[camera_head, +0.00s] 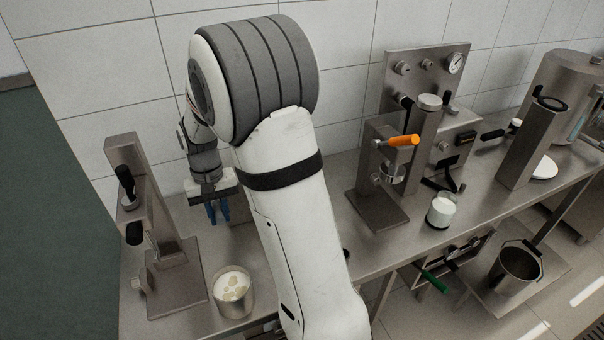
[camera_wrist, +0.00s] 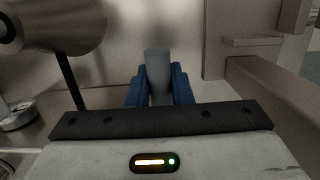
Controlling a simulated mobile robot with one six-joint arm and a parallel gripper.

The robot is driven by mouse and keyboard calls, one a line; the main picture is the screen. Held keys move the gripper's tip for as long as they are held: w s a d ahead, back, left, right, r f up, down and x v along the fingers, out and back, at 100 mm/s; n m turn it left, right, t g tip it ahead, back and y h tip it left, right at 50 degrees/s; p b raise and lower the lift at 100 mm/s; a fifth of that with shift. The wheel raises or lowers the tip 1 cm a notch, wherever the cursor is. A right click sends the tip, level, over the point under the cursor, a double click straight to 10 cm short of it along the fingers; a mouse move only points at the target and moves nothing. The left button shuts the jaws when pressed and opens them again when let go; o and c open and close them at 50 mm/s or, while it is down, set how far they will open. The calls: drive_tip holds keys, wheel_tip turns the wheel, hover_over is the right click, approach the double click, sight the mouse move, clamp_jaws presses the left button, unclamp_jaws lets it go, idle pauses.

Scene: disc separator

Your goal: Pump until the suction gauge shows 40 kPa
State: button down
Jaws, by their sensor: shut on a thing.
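My gripper (camera_head: 217,212) has blue fingers and reaches down over the left part of the steel bench. In the wrist view my gripper (camera_wrist: 159,88) is shut on a grey upright rounded handle (camera_wrist: 158,65), which stands up between the fingers. Its lower part is hidden by my gripper, and I cannot tell what it joins. A round white-faced gauge (camera_head: 455,62) sits on the upper right of the steel back panel. Its needle is too small to read, and I cannot tell whether it is the suction gauge. A round dial-like thing (camera_wrist: 18,116) shows at the left of the wrist view, unreadable.
A steel stand with black knobs (camera_head: 150,215) is at the left, with a container of pale foamy liquid (camera_head: 233,292) before it. An orange-handled device (camera_head: 402,141) and a white-filled glass (camera_head: 441,210) stand right of my arm. A pot (camera_head: 516,264) sits lower right.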

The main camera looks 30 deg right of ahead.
drive_tip(key=shift+w+r+g+p, duration=0.1)
drive_tip(key=shift+r+g+p, duration=0.6)
drive_tip(key=shift+p, duration=0.35)
drive_tip(key=shift+w+r+g+p, duration=0.1)
drive_tip(key=shift+r+g+p, duration=0.35)
drive_tip(key=shift+p, duration=0.8)
drive_tip(key=shift+f, duration=0.2)
drive_tip(key=c, duration=0.5)
unclamp_jaws()
drive_tip(key=shift+r, duration=0.1)
